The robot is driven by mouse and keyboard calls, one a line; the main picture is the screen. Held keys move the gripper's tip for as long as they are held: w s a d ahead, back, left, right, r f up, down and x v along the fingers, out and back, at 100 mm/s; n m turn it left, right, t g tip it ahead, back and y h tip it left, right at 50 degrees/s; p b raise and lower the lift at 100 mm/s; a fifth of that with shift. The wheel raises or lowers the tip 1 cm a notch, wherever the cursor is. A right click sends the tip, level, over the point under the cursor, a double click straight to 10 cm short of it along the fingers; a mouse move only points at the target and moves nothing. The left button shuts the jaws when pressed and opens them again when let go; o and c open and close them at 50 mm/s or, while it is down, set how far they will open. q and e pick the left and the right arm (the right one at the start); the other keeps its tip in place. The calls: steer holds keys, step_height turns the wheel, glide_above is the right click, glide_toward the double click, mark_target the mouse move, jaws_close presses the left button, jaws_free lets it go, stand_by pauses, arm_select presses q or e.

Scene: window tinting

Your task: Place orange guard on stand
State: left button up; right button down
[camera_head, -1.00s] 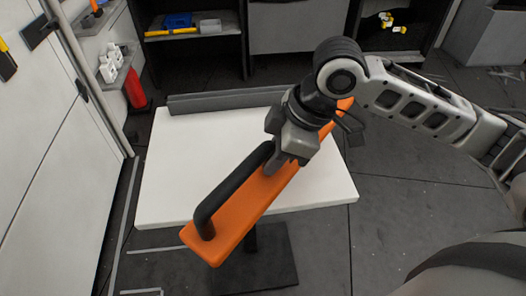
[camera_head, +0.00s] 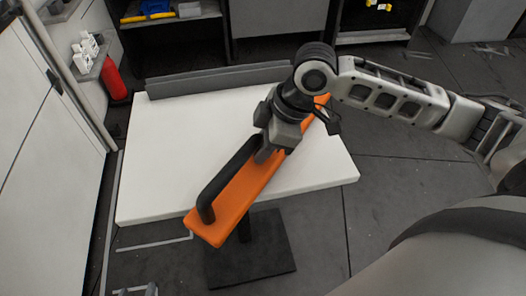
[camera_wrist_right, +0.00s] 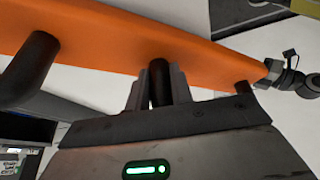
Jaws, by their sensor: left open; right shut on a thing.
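The orange guard (camera_head: 240,196) is a long flat bar with a black handle (camera_head: 224,178). My right gripper (camera_head: 268,152) is shut on that handle. It holds the guard slanting across the white-topped stand (camera_head: 165,150), with the near left end past the front edge. Whether the guard touches the top is unclear. The right wrist view shows the fingers (camera_wrist_right: 158,88) around the black handle, with the orange face (camera_wrist_right: 105,35) behind. My left gripper (camera_head: 140,290) barely shows at the bottom left edge, apart from the guard.
A grey rail (camera_head: 210,80) runs along the stand's back edge. The stand's dark foot (camera_head: 250,265) is on the floor. A white panel (camera_head: 45,130) and a red cylinder (camera_head: 115,80) are at left. Shelves line the back. Floor to the right is clear.

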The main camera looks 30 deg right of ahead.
steer(key=shift+w+r, duration=0.1)
steer(key=shift+r, duration=0.05)
steer(key=c, duration=1.2)
jaws_free()
steer(key=shift+c, duration=0.2)
steer(key=p+v, duration=0.1)
steer(key=v, duration=1.1)
steer(key=shift+a, duration=0.1)
